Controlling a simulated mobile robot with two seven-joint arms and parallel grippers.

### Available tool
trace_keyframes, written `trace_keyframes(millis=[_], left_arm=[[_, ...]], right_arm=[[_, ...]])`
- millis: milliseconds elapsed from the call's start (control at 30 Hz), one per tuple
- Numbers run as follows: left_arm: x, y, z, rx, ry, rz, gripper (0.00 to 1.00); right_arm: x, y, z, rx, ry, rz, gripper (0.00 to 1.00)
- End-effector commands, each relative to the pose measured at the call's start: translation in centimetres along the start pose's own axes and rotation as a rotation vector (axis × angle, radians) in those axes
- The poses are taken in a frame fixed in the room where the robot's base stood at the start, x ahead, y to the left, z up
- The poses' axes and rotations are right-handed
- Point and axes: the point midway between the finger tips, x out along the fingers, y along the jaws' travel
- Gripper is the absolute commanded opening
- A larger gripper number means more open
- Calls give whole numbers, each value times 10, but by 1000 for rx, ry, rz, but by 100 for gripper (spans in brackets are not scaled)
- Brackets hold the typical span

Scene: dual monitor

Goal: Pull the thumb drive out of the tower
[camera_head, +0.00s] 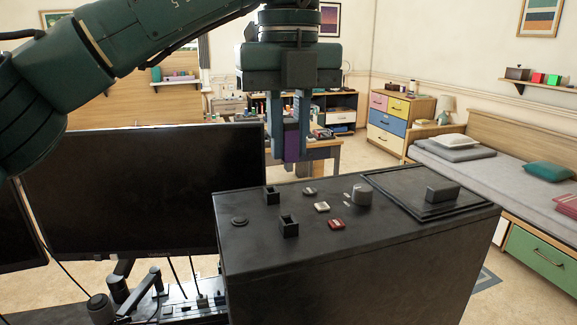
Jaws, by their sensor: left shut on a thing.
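My left gripper (290,152) comes down from the top centre with its two blue-grey fingers pointing down. It is shut on a purple block-like thing, which looks like the thumb drive (291,138). The drive is partly hidden by the fingers. Drive and fingertips show above the far edge of the black tower (350,265), with a visible gap to its top. The tower's top has two small raised black sockets, one farther back (272,196) and one nearer (289,228). Both look empty. My right gripper is not in view.
A dark monitor (140,190) stands left of the tower, with part of another at the left edge. Small red and white pieces (322,207), a round knob (362,195) and a dark flat panel (410,190) are on the tower's top. A bed (490,170) stands behind right.

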Motion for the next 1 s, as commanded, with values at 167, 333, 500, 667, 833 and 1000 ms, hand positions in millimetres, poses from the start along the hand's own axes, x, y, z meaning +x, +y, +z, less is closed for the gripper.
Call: trace_keyframes(millis=[167,333,500,667,833,1000], left_arm=[[-18,0,0,-1,-1,-1,0],[-24,0,0,0,0,0,0],[-31,0,0,0,0,0,0],[-37,0,0,-1,0,0,0],[-44,0,0,-1,0,0,0],[-50,0,0,-1,0,0,0]], right_arm=[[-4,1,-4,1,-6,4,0],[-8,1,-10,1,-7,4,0],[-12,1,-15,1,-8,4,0],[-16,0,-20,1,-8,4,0],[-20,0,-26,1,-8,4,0],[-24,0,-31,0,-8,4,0]])
